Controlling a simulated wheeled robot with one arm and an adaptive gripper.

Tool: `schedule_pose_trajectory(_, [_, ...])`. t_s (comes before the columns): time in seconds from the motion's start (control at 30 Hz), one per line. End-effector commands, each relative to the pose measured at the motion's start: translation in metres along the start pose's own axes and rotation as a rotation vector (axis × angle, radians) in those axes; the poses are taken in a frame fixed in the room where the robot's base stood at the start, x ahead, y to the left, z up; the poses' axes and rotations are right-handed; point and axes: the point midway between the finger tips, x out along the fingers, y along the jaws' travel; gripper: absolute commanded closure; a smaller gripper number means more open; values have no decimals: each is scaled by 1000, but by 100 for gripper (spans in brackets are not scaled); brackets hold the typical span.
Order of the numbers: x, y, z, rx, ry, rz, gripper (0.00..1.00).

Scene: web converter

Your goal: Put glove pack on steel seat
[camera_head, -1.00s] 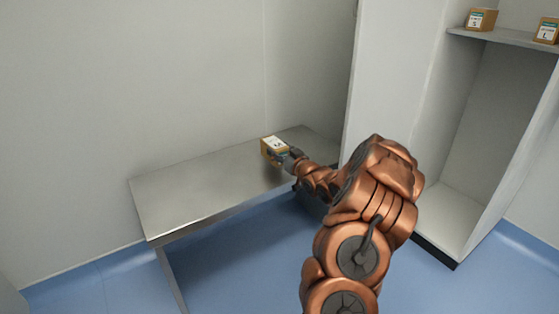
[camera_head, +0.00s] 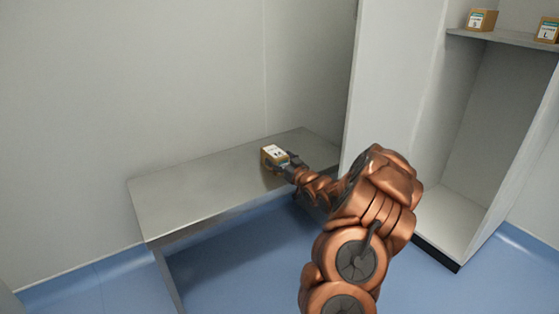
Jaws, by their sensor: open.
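The glove pack (camera_head: 273,156) is a small brown box with a white label on top. It rests on the steel seat (camera_head: 190,192), toward its right end and away from the front edge. My gripper (camera_head: 287,168) is open, right beside the pack on its lower right side. The fingers are small and partly hidden by the pack, so I cannot tell whether they still touch it.
A white cabinet (camera_head: 397,75) stands right of the seat, close to my arm. Its shelf (camera_head: 512,38) holds two more boxes (camera_head: 481,19) (camera_head: 546,29). A wall runs behind the seat. The left part of the seat is bare.

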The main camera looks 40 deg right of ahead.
Motion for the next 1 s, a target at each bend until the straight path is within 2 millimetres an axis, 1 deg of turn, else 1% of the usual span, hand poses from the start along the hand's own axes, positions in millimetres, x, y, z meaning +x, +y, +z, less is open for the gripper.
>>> schedule_pose_trajectory(0.27, [0, 0, -3, 0, 0, 0, 18])
schedule_pose_trajectory(0.37, [-8, 1, -4, 1, -1, 1, 18])
schedule_pose_trajectory(1.0, [-88, 1, -4, 2, 0, 2, 18])
